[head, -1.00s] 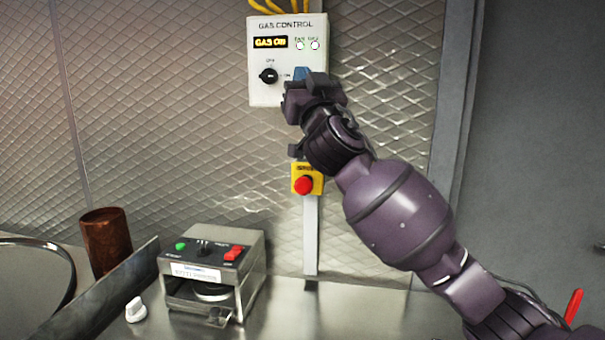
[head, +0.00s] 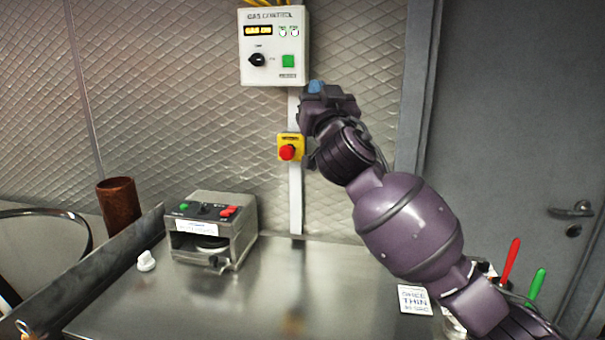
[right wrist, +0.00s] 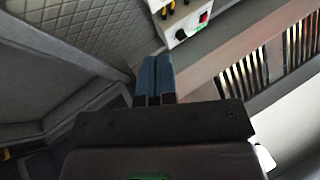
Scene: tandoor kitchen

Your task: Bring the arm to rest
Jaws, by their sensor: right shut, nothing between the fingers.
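My right gripper (head: 315,88) is in the head view, below and to the right of the gas control box (head: 272,68). Its blue fingers (right wrist: 155,76) are shut with nothing between them in the right wrist view. The box has a lit yellow "GAS ON" display, a black knob and a green square, and the gripper is apart from it. The box also shows at the top of the right wrist view (right wrist: 186,22). My left gripper is not in view.
A yellow box with a red button (head: 289,148) is on the wall post left of my right arm. A steel device (head: 212,228), a white knob (head: 146,261) and a brown cylinder (head: 118,205) are on the left. Red (head: 511,258) and green (head: 537,284) handles stand right. The steel counter's middle is clear.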

